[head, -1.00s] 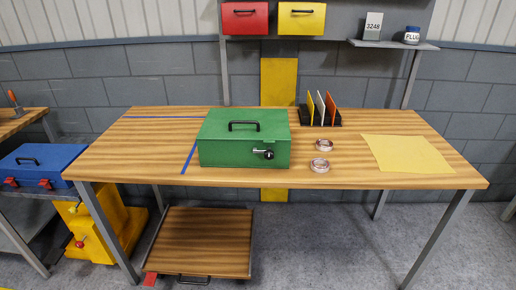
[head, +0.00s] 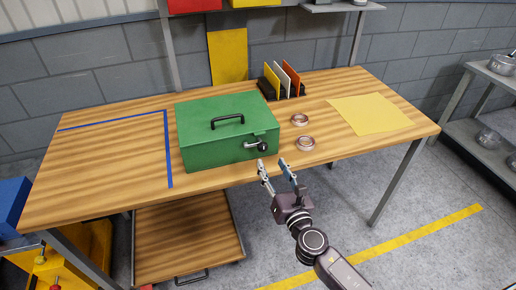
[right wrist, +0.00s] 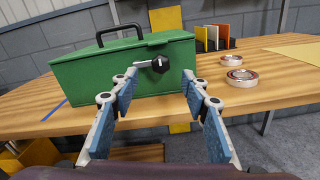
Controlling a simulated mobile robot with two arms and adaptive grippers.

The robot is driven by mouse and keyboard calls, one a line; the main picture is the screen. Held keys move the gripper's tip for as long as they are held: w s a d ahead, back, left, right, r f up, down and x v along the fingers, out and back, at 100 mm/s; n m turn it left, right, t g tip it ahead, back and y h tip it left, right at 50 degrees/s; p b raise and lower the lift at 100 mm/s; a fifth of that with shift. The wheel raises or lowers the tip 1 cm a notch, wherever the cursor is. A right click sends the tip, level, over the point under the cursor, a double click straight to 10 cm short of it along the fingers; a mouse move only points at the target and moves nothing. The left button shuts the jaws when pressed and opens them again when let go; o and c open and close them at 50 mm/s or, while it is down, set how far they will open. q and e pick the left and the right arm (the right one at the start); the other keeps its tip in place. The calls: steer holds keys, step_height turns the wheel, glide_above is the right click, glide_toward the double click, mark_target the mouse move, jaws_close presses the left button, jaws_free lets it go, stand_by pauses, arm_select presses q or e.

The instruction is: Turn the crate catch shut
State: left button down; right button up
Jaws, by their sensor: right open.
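The green crate (head: 222,128) stands on the wooden table with its lid down and a black handle (head: 228,120) on top. Its catch (head: 260,145) is on the front face near the right end, a black knob with a metal lever pointing left. The catch also shows in the right wrist view (right wrist: 159,64), beyond and between my fingers. My right gripper (head: 273,162) is open and empty, just in front of the crate's front face, apart from the catch. In the right wrist view its blue-padded fingers (right wrist: 157,80) spread either side of the knob. My left gripper is not in view.
Two copper-coloured rings (head: 305,143) lie right of the crate on the table (head: 100,150). A rack with coloured panels (head: 283,80) stands behind them. A yellow sheet (head: 368,114) lies at the right. Blue tape marks the left part, which is clear.

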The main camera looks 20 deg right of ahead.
mark_target(264, 149)
steer(key=w, duration=0.6)
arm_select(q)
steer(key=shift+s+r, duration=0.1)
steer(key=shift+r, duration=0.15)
arm_select(e)
steer(key=shift+w, duration=0.45)
jaws_close()
